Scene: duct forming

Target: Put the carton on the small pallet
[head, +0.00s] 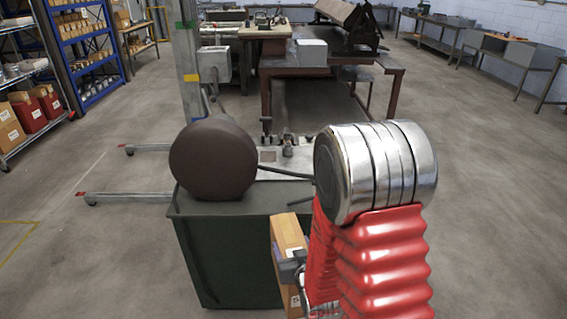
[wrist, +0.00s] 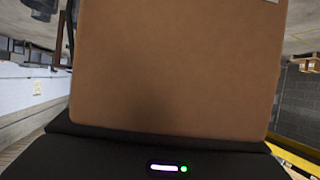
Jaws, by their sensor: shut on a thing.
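My gripper (head: 291,271) is low in the middle of the head view, partly hidden by my red-sleeved arm. It is shut on the brown carton (head: 287,238), which is held tilted and shows as a narrow brown face. In the wrist view the carton (wrist: 178,65) fills most of the picture, close in front of the dark gripper body. A light strip of a label shows at its top right edge. I cannot make out the small pallet for sure; a yellowish slatted thing (wrist: 306,63) at the right edge of the wrist view is too small to tell.
A grey lift mast (head: 187,60) with long floor legs stands left of centre. A dark red steel bench (head: 393,70) stands ahead. Blue shelving (head: 88,45) lines the left, workbenches (head: 530,60) the right. The floor at right (head: 500,190) is clear.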

